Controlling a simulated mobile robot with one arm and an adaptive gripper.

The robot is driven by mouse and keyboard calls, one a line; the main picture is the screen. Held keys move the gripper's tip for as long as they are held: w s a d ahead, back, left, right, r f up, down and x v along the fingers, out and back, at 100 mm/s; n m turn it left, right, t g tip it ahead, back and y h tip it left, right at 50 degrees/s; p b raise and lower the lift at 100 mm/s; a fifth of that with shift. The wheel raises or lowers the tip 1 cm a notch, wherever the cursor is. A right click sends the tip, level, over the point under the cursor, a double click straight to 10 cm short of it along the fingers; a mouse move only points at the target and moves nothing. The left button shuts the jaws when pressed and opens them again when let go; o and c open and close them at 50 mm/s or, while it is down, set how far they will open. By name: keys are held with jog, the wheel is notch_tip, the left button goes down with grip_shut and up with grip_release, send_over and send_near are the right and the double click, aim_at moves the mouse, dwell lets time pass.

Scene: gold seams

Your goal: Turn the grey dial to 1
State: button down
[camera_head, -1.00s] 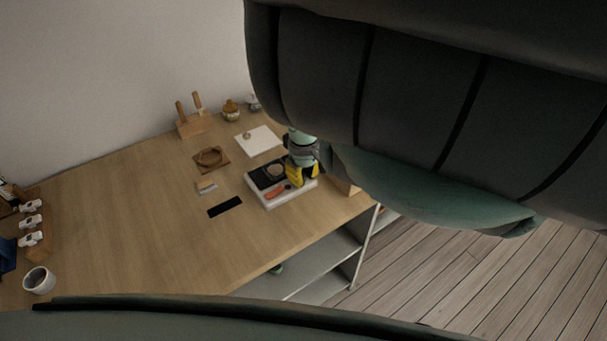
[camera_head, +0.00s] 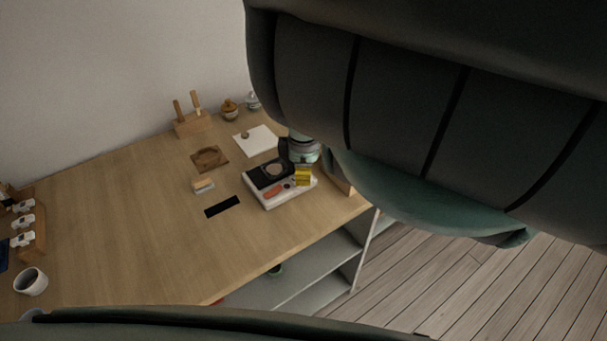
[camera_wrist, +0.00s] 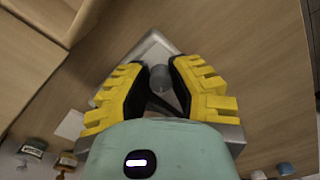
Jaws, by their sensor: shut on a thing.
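The grey dial (camera_wrist: 161,74) is a short upright knob on a pale device, between my fingertips in the wrist view. My gripper (camera_wrist: 160,72) has yellow ridged fingers with dark pads and is shut on the dial. In the head view my gripper (camera_head: 303,178) is over the right end of the white device (camera_head: 268,203), and the dial is hidden there. The device also carries a black plate with a round grey disc and an orange-red part. No number or pointer mark on the dial can be read.
The device stands near the right edge of the wooden table (camera_head: 130,220). A black strip (camera_head: 222,207), a small brush-like block (camera_head: 203,185), a wooden tray (camera_head: 210,159) and a white board (camera_head: 251,146) lie around it. A cup (camera_head: 31,281) stands far left.

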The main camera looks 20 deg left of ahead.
jog(key=shift+w+n, duration=0.1)
jog(key=shift+n, duration=1.1)
jog(key=c, duration=0.9)
grip_release()
jog(key=shift+o, duration=0.2)
notch_tip(320, 180, up, 5)
jog(key=shift+r, duration=0.2)
jog(key=shift+r+n, duration=0.15)
jog(key=shift+n, duration=0.15)
jog(key=shift+r, duration=0.85)
